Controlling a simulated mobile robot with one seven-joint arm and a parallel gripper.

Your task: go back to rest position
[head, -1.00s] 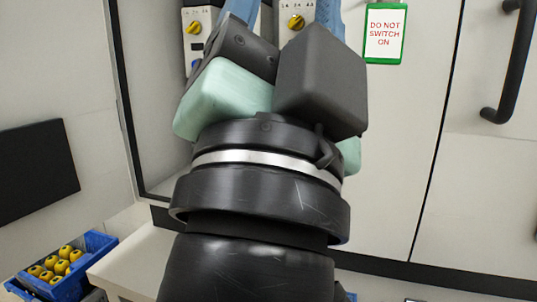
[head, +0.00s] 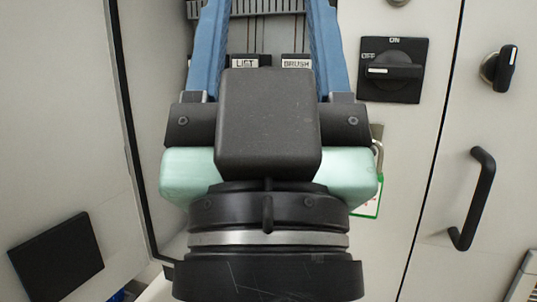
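My gripper (head: 266,12) points up and away in the head view, in front of a pale cabinet. Its two blue fingers stand wide apart, with cabinet front visible between them. The fingertips are cut off by the top edge. I see nothing held in the visible part of the gap. The dark housing and pale green wrist parts fill the lower middle and hide what lies behind them.
A black ON/OFF rotary switch (head: 390,70) is right of the fingers. A padlock (head: 378,146) and green-edged tag (head: 369,208) show partly behind my wrist. A black door handle (head: 474,198) is at right. A dark panel (head: 56,257) is at lower left.

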